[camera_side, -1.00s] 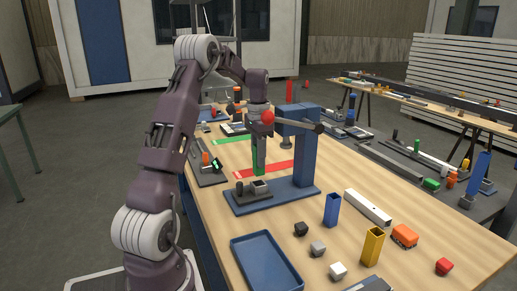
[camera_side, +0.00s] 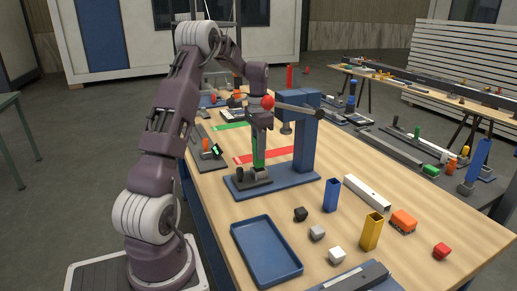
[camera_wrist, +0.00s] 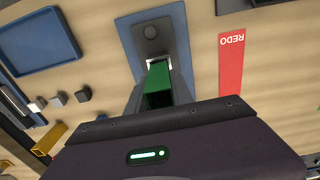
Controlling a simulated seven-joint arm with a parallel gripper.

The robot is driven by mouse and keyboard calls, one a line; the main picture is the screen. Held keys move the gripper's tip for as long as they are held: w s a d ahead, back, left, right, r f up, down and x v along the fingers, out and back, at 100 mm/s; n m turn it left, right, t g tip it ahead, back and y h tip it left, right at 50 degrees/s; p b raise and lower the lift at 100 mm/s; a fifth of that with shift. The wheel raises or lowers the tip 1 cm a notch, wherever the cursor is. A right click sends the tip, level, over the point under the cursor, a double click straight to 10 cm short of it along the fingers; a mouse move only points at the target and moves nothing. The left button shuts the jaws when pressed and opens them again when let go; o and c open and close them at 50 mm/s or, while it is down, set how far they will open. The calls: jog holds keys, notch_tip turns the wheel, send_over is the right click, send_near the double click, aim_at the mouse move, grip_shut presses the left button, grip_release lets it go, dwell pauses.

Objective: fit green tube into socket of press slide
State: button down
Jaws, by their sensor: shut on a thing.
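The green tube (camera_side: 259,152) stands upright below my gripper (camera_side: 261,133), which is shut on it. In the wrist view the tube (camera_wrist: 158,86) points away from me, and its far end meets the pale-rimmed socket (camera_wrist: 149,63). I cannot tell whether the end is inside the socket or just above it.
The blue press column (camera_side: 303,140) stands just right of my gripper, with a red-balled lever (camera_side: 268,102) beside my wrist. A blue tray (camera_side: 266,250), blue tube (camera_side: 332,195) and yellow tube (camera_side: 371,232) are nearer the camera. A red REDO strip (camera_wrist: 230,62) lies beside the press.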

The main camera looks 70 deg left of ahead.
jog(key=shift+f, duration=2.15)
jog(key=c, duration=1)
grip_release()
jog(key=shift+c, duration=0.2)
notch_tip(320, 180, up, 7)
